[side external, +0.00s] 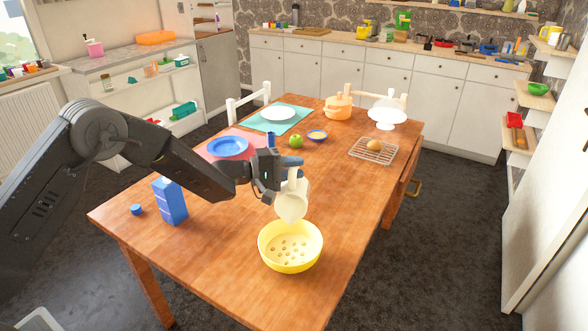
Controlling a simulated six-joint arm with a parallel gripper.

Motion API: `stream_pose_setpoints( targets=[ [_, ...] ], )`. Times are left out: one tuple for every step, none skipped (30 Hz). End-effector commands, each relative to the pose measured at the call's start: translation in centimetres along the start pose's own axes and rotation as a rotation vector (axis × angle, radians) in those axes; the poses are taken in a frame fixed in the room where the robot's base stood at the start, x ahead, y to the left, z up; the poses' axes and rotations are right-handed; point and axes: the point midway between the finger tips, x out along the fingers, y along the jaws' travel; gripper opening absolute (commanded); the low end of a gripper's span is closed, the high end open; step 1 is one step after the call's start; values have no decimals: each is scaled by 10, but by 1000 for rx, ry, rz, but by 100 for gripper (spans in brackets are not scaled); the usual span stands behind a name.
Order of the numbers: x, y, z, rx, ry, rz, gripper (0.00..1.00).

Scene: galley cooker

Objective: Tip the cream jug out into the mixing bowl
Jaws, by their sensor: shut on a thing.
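The cream jug (292,202) is pale cream and hangs above the table in my gripper (288,176). It appears tilted, with its narrow end pointing down over the far side of the yellow bowl (271,259). My gripper is shut on the jug at its upper part and partly hides it. The yellow bowl stands upright on the table near its front edge. Several brown round spots show inside the bowl; I cannot tell whether they are holes or pieces. No stream from the jug is visible.
A blue carton (170,201) and small blue cap (136,209) stand left on the wooden table (214,262). Table right of the bowl is clear.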

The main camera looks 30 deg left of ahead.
Motion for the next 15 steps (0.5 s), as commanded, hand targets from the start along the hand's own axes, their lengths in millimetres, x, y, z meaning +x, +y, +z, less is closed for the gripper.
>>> stream_pose_setpoints(
  targets=[
    [0, 2, -1, -4, 0, 1, 0],
    [1, 2, -2, -13, 0, -3, 0],
    [1, 3, -3, -27, 0, -9, 0],
    [2, 4, -5, -42, 1, -14, 0],
    [2, 5, -7, -59, 1, -21, 0],
    [3, 6, -9, -82, 2, -31, 0],
    [4, 7, -11, -101, 1, -38, 0],
    [4, 7, -12, -118, 0, -46, 0],
    [5, 8, -14, -141, 2, -55, 0],
    [6, 9, -16, -157, 2, -62, 0],
    [6, 10, -17, -173, 2, -68, 0],
    [7, 10, -19, -189, 1, -75, 0],
    [7, 11, -20, -200, 2, -80, 0],
    [8, 11, -21, -210, 2, -83, 0],
    [8, 11, -21, -215, 2, -86, 0]
  ],
)
